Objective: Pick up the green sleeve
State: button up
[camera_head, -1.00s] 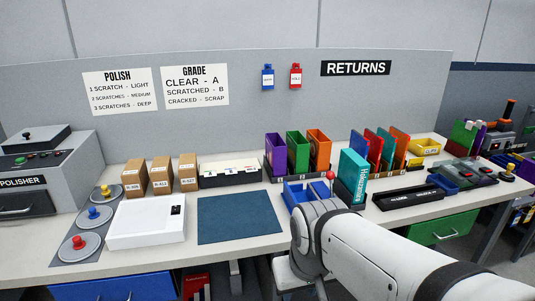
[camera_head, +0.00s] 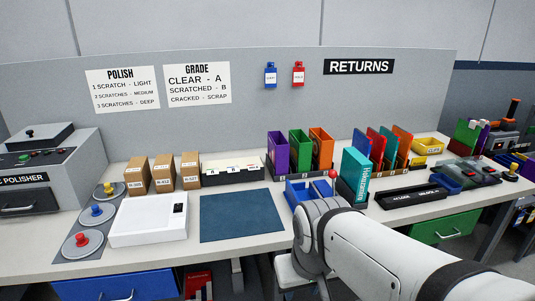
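A green sleeve-like holder (camera_head: 298,148) stands upright in the middle of a dark rack, between a purple one (camera_head: 277,152) and an orange one (camera_head: 320,147). A second, narrower green upright piece (camera_head: 388,146) stands in the rack further right, among blue, red and orange ones. I cannot tell which is the task's sleeve. My white arm reaches in from the lower right, in front of the bench. My gripper does not show.
A blue tray (camera_head: 296,191) and a teal upright case (camera_head: 354,176) stand in front of the racks. A dark blue mat (camera_head: 241,215) lies clear on the bench. A white box (camera_head: 148,222) and brown cartons (camera_head: 163,174) stand left. A yellow bin (camera_head: 427,146) is right.

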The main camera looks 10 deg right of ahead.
aim_at(300, 152)
jog(key=u, duration=2.6)
jog(key=k, duration=1.15)
jog(key=z, duration=2.15)
jog(key=i, duration=0.8)
